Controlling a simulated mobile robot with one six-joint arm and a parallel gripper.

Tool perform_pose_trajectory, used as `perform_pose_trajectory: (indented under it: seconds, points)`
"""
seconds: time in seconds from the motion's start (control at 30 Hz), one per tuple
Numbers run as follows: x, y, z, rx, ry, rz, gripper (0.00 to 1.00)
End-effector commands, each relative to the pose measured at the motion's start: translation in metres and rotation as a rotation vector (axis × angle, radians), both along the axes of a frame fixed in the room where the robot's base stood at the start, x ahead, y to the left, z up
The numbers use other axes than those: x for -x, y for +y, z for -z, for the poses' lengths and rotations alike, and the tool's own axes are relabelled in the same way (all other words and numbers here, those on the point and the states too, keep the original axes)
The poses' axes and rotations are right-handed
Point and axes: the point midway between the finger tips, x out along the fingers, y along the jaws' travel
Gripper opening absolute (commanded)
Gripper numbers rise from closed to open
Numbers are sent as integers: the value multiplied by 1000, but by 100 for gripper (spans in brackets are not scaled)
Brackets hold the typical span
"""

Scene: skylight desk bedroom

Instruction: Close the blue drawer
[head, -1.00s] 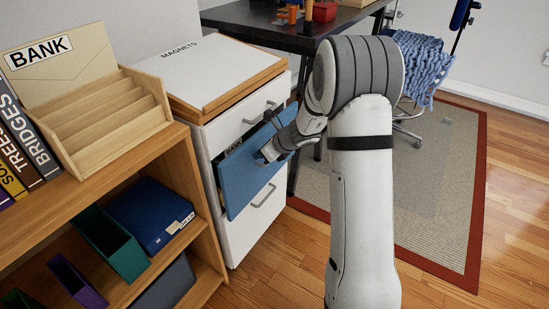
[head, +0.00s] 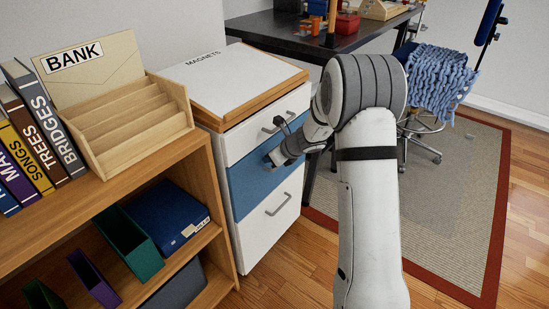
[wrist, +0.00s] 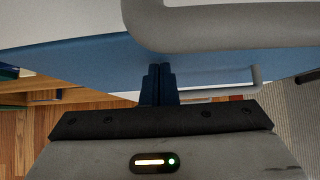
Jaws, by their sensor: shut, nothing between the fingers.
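The blue drawer (head: 256,190) is the middle drawer of the white cabinet. In the head view its front looks level with the white drawer fronts above and below it. My gripper (head: 272,158) is at the upper part of this front. In the wrist view its two dark fingers (wrist: 159,78) are together with nothing between them, and their tips are against or very close to the blue front (wrist: 100,58). I cannot tell whether they touch. My gripper partly hides the blue front in the head view.
A wooden shelf (head: 213,205) with books and boxes stands left of the cabinet (head: 270,230). A grey handle bar (wrist: 240,25) crosses the top of the wrist view. A dark desk (head: 300,38) and chair stand behind. Wooden floor lies open in front.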

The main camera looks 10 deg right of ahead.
Motion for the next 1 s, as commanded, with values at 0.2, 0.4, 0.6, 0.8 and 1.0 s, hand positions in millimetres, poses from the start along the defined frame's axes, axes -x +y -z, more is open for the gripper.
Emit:
perform_pose_trajectory:
  seconds: [0.2,0.4,0.6,0.8,1.0]
  points:
    - [7,-9,-4,-8,-10,-4,0]
    - [31,-39,-24,-3,-11,-2,0]
    - [54,-62,-53,-3,-6,-1,0]
    - [68,-75,-70,-3,-4,-2,0]
    - [72,-78,-74,-1,-5,-7,0]
